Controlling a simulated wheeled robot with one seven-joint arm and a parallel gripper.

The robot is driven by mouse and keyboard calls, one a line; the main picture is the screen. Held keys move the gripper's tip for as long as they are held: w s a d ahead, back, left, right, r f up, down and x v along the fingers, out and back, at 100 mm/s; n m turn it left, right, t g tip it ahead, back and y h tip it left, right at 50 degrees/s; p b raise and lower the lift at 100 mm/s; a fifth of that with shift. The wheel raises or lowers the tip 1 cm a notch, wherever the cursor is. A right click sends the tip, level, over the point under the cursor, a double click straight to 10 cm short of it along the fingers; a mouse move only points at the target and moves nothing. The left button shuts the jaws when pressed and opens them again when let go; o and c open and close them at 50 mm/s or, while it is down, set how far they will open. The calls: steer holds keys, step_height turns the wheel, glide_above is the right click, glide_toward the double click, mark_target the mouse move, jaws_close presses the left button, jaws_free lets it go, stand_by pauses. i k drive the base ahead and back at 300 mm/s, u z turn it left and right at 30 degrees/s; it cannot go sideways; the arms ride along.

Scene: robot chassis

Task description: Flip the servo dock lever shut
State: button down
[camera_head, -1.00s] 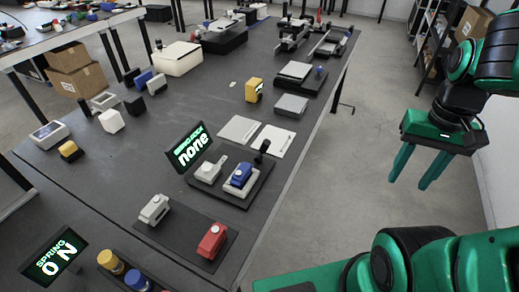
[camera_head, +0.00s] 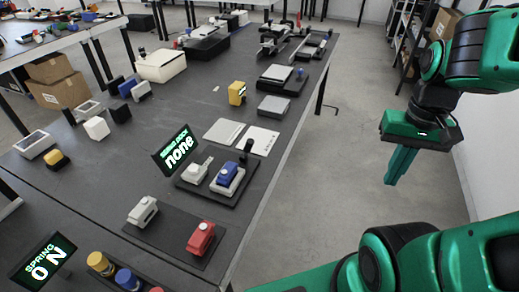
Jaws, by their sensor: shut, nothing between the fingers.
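The dock is a dark plate (camera_head: 215,194) on the table, with a lit display (camera_head: 177,151) behind it that reads "none"; its small upper line is hard to read. On the plate are a white block with a grey tab (camera_head: 196,171) and a blue-topped white block (camera_head: 228,180). A lever with a black knob (camera_head: 248,146) stands up at the plate's far right corner. My gripper (camera_head: 392,182) points down over the floor, right of the table and well apart from the dock. Its green fingers are together and empty.
A dark mat with a white block (camera_head: 143,212) and a red block (camera_head: 201,238) lies in front of the dock. Two pale flat plates (camera_head: 223,132) lie behind it. A display reading "ON" (camera_head: 41,262) stands at lower left. Floor is clear between table and gripper.

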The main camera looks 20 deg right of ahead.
mark_target(250, 142)
steer(key=k, duration=0.4)
steer(key=u, duration=1.2)
steer(key=k, duration=0.75)
steer(key=z, duration=1.25)
steer(key=i, duration=1)
steer(key=u, duration=0.05)
